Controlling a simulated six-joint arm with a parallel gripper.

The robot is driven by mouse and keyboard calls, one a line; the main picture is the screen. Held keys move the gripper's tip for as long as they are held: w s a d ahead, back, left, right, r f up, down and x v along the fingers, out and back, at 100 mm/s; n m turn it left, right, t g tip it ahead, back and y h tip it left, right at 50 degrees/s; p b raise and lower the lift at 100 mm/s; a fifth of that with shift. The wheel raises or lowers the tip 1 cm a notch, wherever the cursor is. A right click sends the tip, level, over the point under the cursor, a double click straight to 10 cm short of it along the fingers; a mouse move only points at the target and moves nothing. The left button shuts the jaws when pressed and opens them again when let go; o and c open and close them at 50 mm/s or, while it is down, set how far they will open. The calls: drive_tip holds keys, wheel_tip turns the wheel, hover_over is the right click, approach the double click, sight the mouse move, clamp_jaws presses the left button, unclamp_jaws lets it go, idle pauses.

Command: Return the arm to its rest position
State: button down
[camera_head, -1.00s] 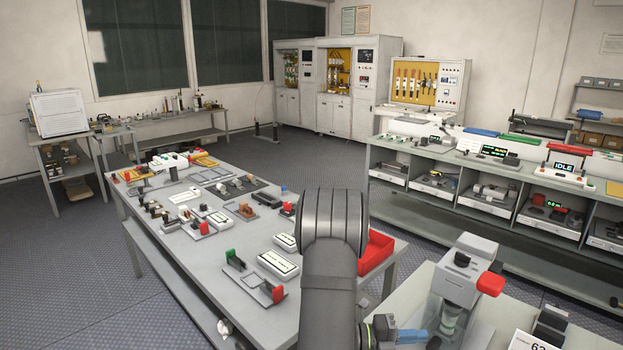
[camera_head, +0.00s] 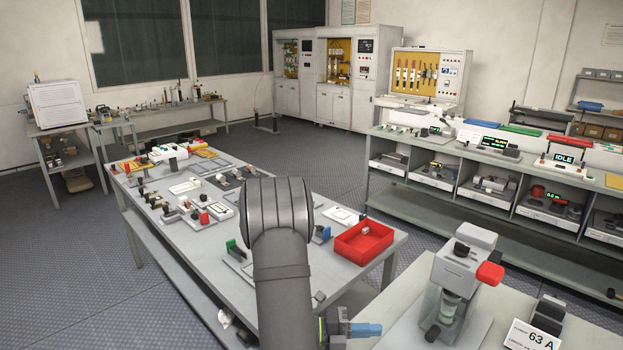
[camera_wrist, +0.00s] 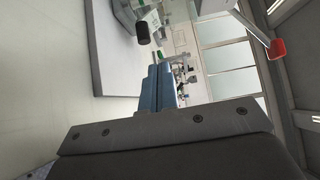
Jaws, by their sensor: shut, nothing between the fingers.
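My arm (camera_head: 275,240) rises in the lower middle of the head view, in front of the grey work table. My gripper (camera_head: 366,330) shows at the bottom edge with its blue fingers pointing right. It is at the left of the grey test device with a red handle (camera_head: 489,274). In the wrist view the blue fingers of my gripper (camera_wrist: 160,88) lie together, shut and empty. The arm hides part of the table's middle.
The grey work table (camera_head: 345,290) holds several fuse parts and a red bin (camera_head: 364,242). A sign reading 63 A (camera_head: 534,338) stands by the test device on the right bench. A shelf unit (camera_head: 440,160) stands behind. Floor (camera_head: 70,270) is clear at left.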

drive_tip(key=d, duration=1)
drive_tip(key=shift+s, duration=0.1)
drive_tip(key=shift+w+d, duration=1.15)
drive_tip(key=shift+w, duration=0.1)
drive_tip(key=s+a, duration=1)
drive_tip(key=shift+s+a, duration=0.2)
drive_tip(key=a+m+g, duration=0.1)
drive_tip(key=a, duration=0.9)
drive_tip(key=shift+s+m+y, duration=0.3)
drive_tip(key=shift+s, duration=0.1)
drive_tip(key=shift+f, duration=0.15)
